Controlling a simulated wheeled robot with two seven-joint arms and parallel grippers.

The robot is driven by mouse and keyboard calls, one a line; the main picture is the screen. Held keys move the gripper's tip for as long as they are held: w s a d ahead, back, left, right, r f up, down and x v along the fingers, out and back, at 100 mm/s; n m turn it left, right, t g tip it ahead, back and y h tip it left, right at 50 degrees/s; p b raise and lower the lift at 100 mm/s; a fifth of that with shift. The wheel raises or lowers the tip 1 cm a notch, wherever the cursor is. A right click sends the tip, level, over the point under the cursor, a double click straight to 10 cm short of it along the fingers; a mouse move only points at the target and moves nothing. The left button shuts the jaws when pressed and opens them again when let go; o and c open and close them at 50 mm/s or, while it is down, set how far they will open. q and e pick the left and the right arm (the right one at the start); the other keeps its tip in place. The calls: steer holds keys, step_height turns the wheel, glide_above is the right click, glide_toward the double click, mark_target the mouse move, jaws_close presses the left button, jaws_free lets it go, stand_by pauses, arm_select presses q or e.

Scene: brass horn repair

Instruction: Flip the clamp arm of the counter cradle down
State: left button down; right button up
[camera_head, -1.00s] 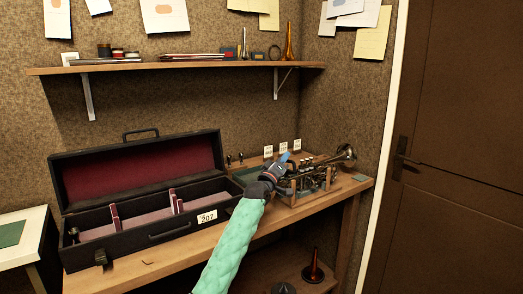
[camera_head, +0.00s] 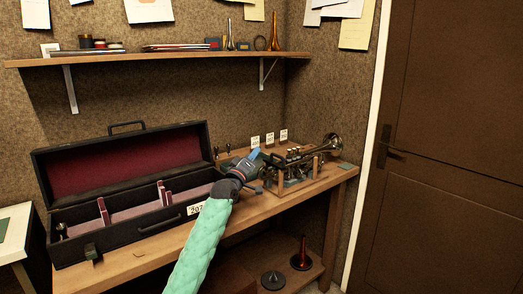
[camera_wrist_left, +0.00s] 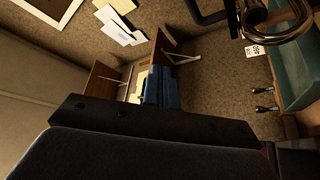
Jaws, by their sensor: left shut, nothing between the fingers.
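The counter cradle (camera_head: 281,185) is a low wooden frame on the right part of the counter, with a brass horn (camera_head: 331,143) in it, its bell to the right. I cannot make out the clamp arm or its position; it is too small or hidden near my gripper. My left gripper (camera_head: 254,155) is just left of the cradle, its blue fingers pointing up and right, shut and empty. In the left wrist view the blue fingers (camera_wrist_left: 161,88) are together, with part of the brass tubing (camera_wrist_left: 285,22) at upper right. My right gripper is not in view.
An open black case (camera_head: 150,228) with red lining fills the counter's left part, close to my left arm. Number cards (camera_head: 269,139) stand behind the cradle. A shelf (camera_head: 150,58) runs above. A brown door (camera_head: 450,150) is at right.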

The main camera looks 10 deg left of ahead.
arm_select(q)
steer(key=shift+s+a+f, duration=0.3)
steer(key=shift+s+f, duration=0.1)
steer(key=shift+s, duration=0.15)
